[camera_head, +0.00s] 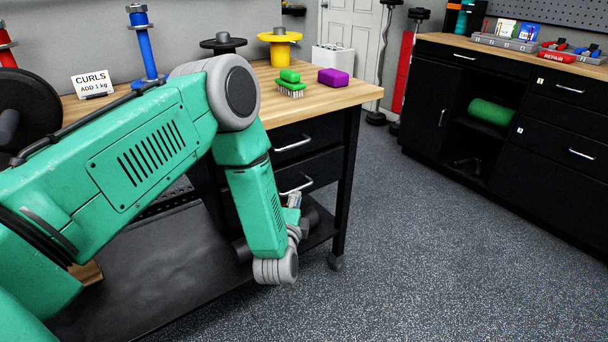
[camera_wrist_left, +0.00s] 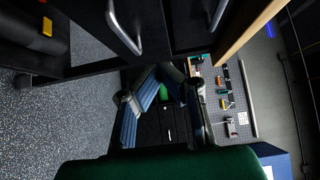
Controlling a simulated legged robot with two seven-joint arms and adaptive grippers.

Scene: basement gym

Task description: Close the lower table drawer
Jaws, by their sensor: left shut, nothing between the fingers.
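The lower table drawer (camera_head: 318,174) is a black front with a silver bar handle, under the upper drawer (camera_head: 318,132) of the workbench. In the left wrist view, turned sideways, the lower drawer's handle (camera_wrist_left: 126,32) is left of the upper drawer's handle (camera_wrist_left: 217,14). How far the lower drawer stands out is hard to tell. My left gripper (camera_head: 294,201) is low in front of the drawers, partly hidden by my teal forearm. Its fingers (camera_wrist_left: 170,80) are shut and empty in the wrist view, apart from the handles. My right gripper is out of view.
The wooden tabletop (camera_head: 352,94) holds a green brush (camera_head: 290,82), a purple block (camera_head: 333,77) and weight stands. A lower black shelf (camera_head: 150,290) extends below. Speckled floor (camera_head: 430,240) is clear to the right, before a black cabinet (camera_head: 550,150).

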